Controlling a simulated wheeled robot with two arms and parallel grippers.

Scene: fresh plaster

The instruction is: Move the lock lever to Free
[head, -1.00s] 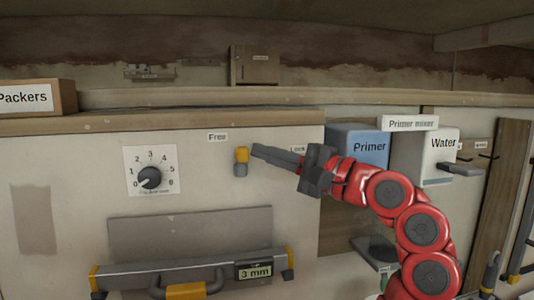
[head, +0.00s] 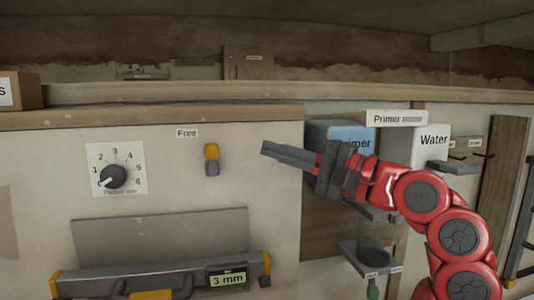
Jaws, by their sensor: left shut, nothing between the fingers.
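The lock lever (head: 211,153), a short grey stub with a yellow cap, stands about upright on the pale panel (head: 150,215). The "Free" label (head: 187,133) is above it and a little to its left. My left gripper (head: 265,149) is shut and empty, its fingers pointing left at about the lever's height. A clear gap separates the fingertips from the lever. The other label, to the right of the lever, is hidden behind my gripper. My right gripper is not in view.
A dial (head: 112,176) is left of the lever. Below is a grey bar with a "3 mm" display (head: 228,278). A blue Primer box (head: 325,131) and white Water box (head: 431,143) stand behind my arm. The panel around the lever is clear.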

